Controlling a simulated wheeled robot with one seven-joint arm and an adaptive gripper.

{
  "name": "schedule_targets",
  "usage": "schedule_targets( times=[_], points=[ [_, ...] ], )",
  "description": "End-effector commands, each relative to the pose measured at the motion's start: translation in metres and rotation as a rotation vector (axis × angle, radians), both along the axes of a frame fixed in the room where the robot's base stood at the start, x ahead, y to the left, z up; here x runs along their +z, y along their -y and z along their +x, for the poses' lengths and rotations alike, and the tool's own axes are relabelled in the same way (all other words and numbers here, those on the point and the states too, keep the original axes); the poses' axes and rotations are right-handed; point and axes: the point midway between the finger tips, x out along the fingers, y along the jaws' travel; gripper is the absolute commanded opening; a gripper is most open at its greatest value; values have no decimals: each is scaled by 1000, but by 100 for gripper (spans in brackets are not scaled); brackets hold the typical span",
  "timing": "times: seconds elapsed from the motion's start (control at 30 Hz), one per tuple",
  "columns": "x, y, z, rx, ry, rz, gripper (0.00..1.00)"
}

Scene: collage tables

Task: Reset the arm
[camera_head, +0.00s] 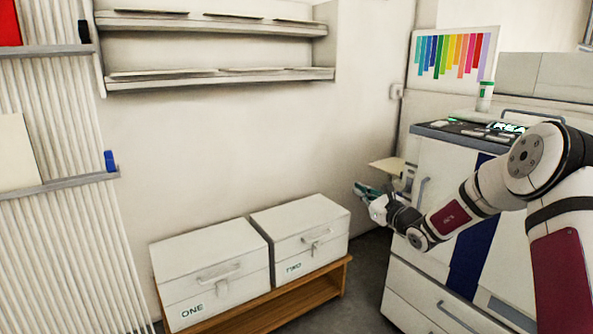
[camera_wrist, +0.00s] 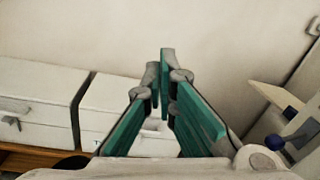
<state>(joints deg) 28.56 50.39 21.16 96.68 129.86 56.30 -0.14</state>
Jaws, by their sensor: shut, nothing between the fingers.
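My arm reaches in from the right in the head view, bent at the elbow. My gripper (camera_head: 366,190) is at its far end, held in the air in front of the printer and to the right of the box marked TWO. In the wrist view my gripper (camera_wrist: 160,75) shows its green-padded fingers meeting at the tips. It is shut and empty, touching nothing that I can see.
Two white lidded boxes, ONE (camera_head: 210,274) and TWO (camera_head: 300,233), stand on a low wooden bench (camera_head: 325,288). A large white printer (camera_head: 430,165) with an output tray (camera_head: 388,167) stands at the right, close to my arm. Wall shelves (camera_head: 220,77) hang at upper left.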

Motion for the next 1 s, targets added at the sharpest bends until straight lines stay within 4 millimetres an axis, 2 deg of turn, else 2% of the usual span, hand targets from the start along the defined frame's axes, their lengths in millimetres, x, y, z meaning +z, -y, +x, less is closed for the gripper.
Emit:
schedule_targets(
  times=[0.03, 0.17, 0.2, 0.27, 0.4, 0.5, 0.63, 0.77, 0.87, 1.0],
  points=[
    [27, -27, -15, 82, 39, -72, 0],
    [72, -86, -63, 287, 120, -252, 0],
    [82, -103, -80, 349, 143, -307, 0],
    [97, -125, -108, 440, 176, -388, 0],
    [119, -167, -178, 646, 243, -578, 0],
    [126, -187, -232, 786, 282, -713, 0],
    [128, -199, -302, 961, 319, -888, 0],
    [124, -197, -371, 1123, 344, -1062, 0],
    [118, -187, -422, 1239, 352, -1196, 0],
    [105, -163, -488, 1389, 347, -1382, 0]
  ],
)
